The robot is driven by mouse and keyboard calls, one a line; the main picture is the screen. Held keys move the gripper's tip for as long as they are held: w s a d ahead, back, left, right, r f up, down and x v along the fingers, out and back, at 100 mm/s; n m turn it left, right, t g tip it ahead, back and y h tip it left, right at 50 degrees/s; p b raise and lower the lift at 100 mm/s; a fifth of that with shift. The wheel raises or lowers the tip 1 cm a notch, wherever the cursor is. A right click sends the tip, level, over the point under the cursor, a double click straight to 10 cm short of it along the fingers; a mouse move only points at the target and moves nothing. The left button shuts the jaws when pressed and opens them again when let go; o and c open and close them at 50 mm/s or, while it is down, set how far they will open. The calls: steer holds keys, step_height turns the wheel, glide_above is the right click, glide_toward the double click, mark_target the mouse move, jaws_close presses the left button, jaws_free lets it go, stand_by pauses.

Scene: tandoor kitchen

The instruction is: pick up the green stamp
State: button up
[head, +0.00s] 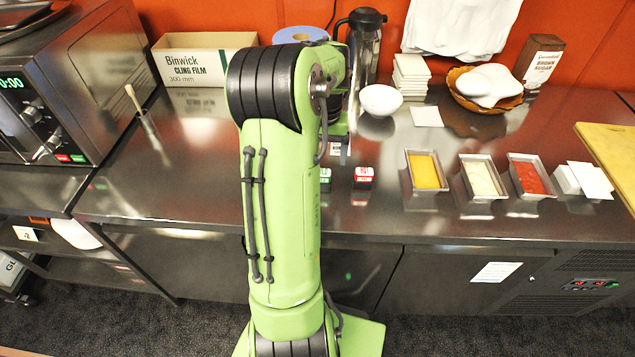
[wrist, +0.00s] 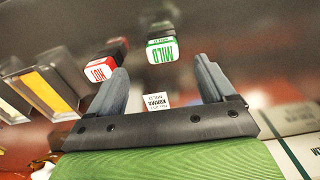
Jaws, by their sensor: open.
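The green stamp (wrist: 162,49), marked MILD, has a dark body and a white end with green lettering. In the wrist view it is just beyond the fingertips, between their lines, apart from both. In the head view the green stamp (head: 325,178) stands on the steel counter, partly hidden by my arm. The red stamp (wrist: 99,69), marked HOT, is left of it in the wrist view, close to the left finger; the red stamp (head: 363,176) shows fully in the head view. My gripper (wrist: 160,67) is open and empty. My arm hides its fingers in the head view.
A small printed card (wrist: 155,100) lies beyond the gripper. Trays of yellow (head: 425,171), white (head: 482,178) and red (head: 531,177) contents stand right of the stamps. A white bowl (head: 381,99) and a flask (head: 365,45) stand behind. The counter left of my arm is mostly clear.

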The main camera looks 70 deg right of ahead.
mark_target(322, 171)
steer(key=f+b, duration=0.2)
steer(key=f, duration=0.7)
steer(key=shift+w+f, duration=0.1)
steer(key=shift+w, duration=0.1)
steer(key=c, duration=1.1)
